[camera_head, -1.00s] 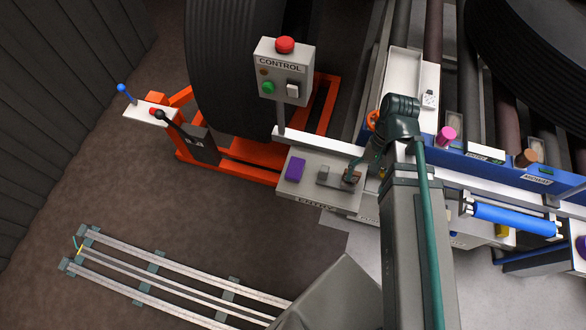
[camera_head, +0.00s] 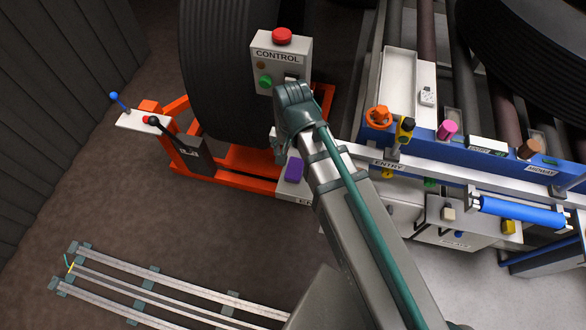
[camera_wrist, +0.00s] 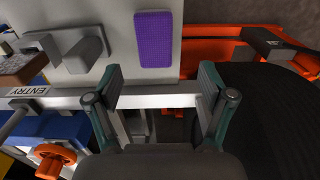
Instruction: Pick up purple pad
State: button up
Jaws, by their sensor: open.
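The purple pad (camera_head: 294,169) lies on a pale grey shelf (camera_head: 290,188) below the control box in the head view, just beside my arm. In the wrist view the purple pad (camera_wrist: 154,40) shows whole, flat on the grey surface, a little beyond my fingertips. My gripper (camera_wrist: 157,82) is open and empty, with its two fingers apart and the pad lying ahead of the gap between them. In the head view my gripper (camera_head: 280,150) is small and partly hidden by my own arm, near the upper left of the pad.
The control box (camera_head: 281,65) with a red button stands behind the pad. In the wrist view a grey block (camera_wrist: 85,55) sits left of the pad, a pale rail (camera_wrist: 160,101) crosses under my fingers, an orange frame (camera_wrist: 225,40) lies right, and an orange knob (camera_wrist: 55,160) is lower left.

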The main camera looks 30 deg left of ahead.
aim_at(295, 168)
jog(key=shift+s+d+f+p, duration=0.15)
jog(key=shift+f+p, duration=0.15)
jog(key=shift+f, duration=0.85)
jog(key=shift+w+d+f+p, duration=0.1)
jog(key=shift+f+p, duration=0.25)
jog(key=shift+f, duration=0.8)
jog(key=shift+s+d+f+p, duration=0.15)
jog(key=shift+f+p, duration=0.15)
jog(key=shift+f, duration=0.85)
jog(key=shift+w, duration=0.1)
jog(key=c, duration=1)
jog(key=shift+c, duration=0.2)
jog(key=shift+r, duration=0.15)
